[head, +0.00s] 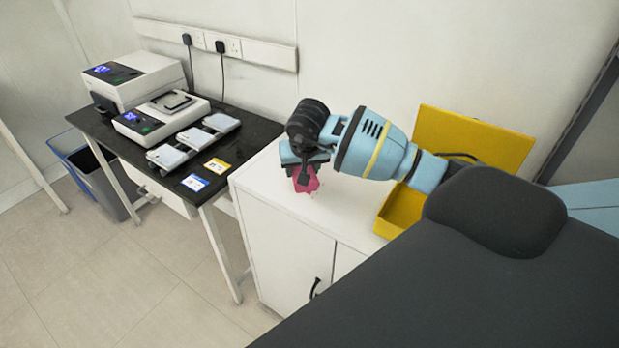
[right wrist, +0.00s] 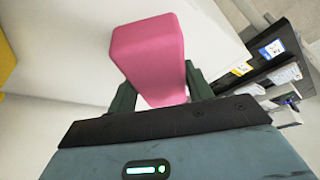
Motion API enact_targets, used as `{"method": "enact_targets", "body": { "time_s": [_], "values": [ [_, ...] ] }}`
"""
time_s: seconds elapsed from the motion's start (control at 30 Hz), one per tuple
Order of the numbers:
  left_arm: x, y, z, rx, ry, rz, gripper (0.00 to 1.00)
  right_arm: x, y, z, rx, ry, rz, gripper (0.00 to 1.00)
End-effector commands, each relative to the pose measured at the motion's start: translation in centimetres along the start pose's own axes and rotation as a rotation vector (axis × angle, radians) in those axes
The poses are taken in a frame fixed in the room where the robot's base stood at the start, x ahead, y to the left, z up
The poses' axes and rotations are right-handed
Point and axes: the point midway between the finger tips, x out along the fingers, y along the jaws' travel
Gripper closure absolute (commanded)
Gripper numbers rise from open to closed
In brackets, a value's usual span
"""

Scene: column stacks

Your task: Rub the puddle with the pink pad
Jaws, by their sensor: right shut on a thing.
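The pink pad (head: 308,181) is in my right gripper (head: 303,170), over the left part of the white cabinet top (head: 345,212) in the head view. In the right wrist view the pink pad (right wrist: 148,58) sits between the two dark fingers of my right gripper (right wrist: 160,92), which is shut on it. I cannot tell whether the pad touches the cabinet top. I cannot make out the puddle; the gripper and pad cover part of the surface. My left gripper is not in view.
A yellow open box (head: 405,208) stands on the cabinet to the right, partly behind my right arm. A black table (head: 225,155) on the left holds white scales (head: 160,115) and several small trays. Bins (head: 105,178) stand on the floor at far left.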

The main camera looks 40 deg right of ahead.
Motion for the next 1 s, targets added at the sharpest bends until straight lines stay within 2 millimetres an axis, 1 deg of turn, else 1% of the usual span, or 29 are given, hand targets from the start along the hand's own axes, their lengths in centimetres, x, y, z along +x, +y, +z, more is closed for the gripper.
{"method": "enact_targets", "body": {
  "time_s": [0.07, 0.13, 0.23, 0.37, 0.43, 0.5, 0.6, 0.7, 0.8, 0.9, 1.0],
  "values": [
    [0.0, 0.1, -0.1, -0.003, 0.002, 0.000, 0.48, -0.3, -0.3, 0.3, -0.009, 0.002, -0.005, 0.68],
    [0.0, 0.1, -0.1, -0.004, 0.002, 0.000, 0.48, -0.8, -1.0, 0.9, -0.030, 0.004, -0.014, 0.68],
    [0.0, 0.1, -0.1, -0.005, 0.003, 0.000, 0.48, -2.3, -2.7, 2.8, -0.083, 0.010, -0.038, 0.68],
    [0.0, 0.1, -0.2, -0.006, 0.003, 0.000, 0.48, -4.9, -5.1, 6.7, -0.178, 0.014, -0.078, 0.68],
    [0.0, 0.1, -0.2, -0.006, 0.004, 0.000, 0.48, -6.3, -6.1, 9.0, -0.231, 0.013, -0.100, 0.68],
    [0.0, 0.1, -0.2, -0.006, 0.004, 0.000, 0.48, -7.6, -6.8, 11.2, -0.280, 0.012, -0.119, 0.68],
    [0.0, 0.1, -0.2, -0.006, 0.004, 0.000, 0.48, -9.2, -7.3, 14.1, -0.340, 0.007, -0.142, 0.68],
    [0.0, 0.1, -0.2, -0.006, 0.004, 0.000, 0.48, -10.4, -7.5, 16.1, -0.382, 0.005, -0.159, 0.68],
    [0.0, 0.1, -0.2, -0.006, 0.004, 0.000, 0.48, -11.0, -7.5, 17.4, -0.407, 0.002, -0.167, 0.68],
    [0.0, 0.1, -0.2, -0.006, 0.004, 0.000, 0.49, -11.3, -7.6, 17.9, -0.417, 0.001, -0.172, 0.68],
    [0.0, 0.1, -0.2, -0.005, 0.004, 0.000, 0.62, -11.3, -7.6, 17.9, -0.417, 0.000, -0.172, 0.68]
  ]
}}
